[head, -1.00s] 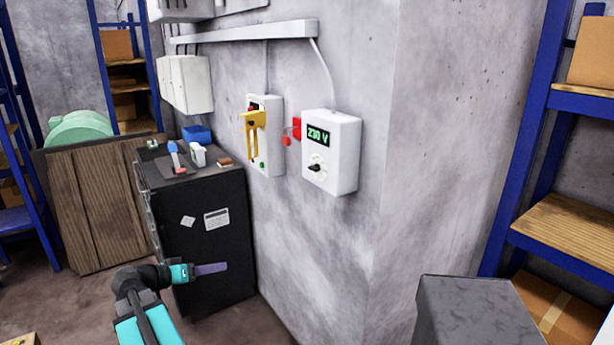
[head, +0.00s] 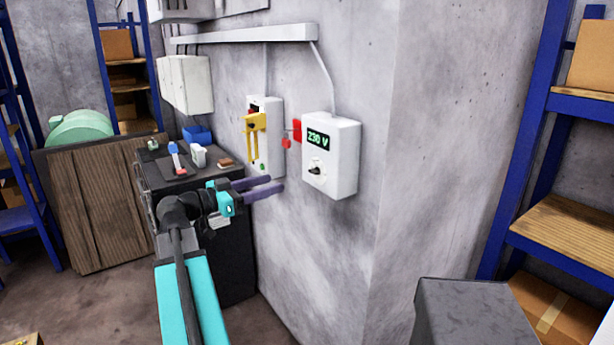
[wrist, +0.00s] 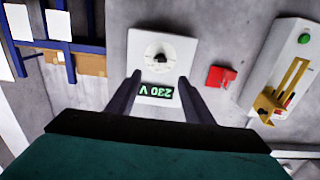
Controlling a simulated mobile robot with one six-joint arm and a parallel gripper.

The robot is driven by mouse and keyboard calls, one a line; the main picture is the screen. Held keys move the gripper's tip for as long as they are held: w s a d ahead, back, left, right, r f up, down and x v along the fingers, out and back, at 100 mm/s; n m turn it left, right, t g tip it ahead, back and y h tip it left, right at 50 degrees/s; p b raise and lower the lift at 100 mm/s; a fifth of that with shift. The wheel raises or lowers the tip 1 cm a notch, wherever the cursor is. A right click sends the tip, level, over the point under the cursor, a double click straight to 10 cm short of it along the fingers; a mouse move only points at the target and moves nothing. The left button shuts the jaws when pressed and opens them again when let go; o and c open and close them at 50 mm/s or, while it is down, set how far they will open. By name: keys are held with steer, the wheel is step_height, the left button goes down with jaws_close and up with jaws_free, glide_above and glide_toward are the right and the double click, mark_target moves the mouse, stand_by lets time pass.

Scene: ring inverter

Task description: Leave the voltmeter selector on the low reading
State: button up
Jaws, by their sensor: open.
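The voltmeter (head: 343,176) is a white box on the grey wall, with a green display (head: 318,139) reading 230 V. Its selector (head: 315,170) is a dark knob on a pale dial below the display. My gripper (head: 276,186) is open and empty, to the left of the voltmeter and slightly below the selector in the head view. In the wrist view the voltmeter appears upside down; the selector (wrist: 159,58) lies ahead between the open fingers (wrist: 155,80), apart from them. I cannot tell the knob's exact pointing direction.
Left of the voltmeter hang a red lockout piece (head: 297,130) and a white switch box with a yellow handle (head: 256,135). A black cabinet (head: 165,170) with small items on top stands at left. A grey block (head: 470,312) stands at front right. Wall below the voltmeter is clear.

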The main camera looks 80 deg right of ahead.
mark_target(311, 173)
steer(key=p+x, duration=0.4)
steer(key=x, duration=0.9)
steer(key=shift+s+d, duration=0.3)
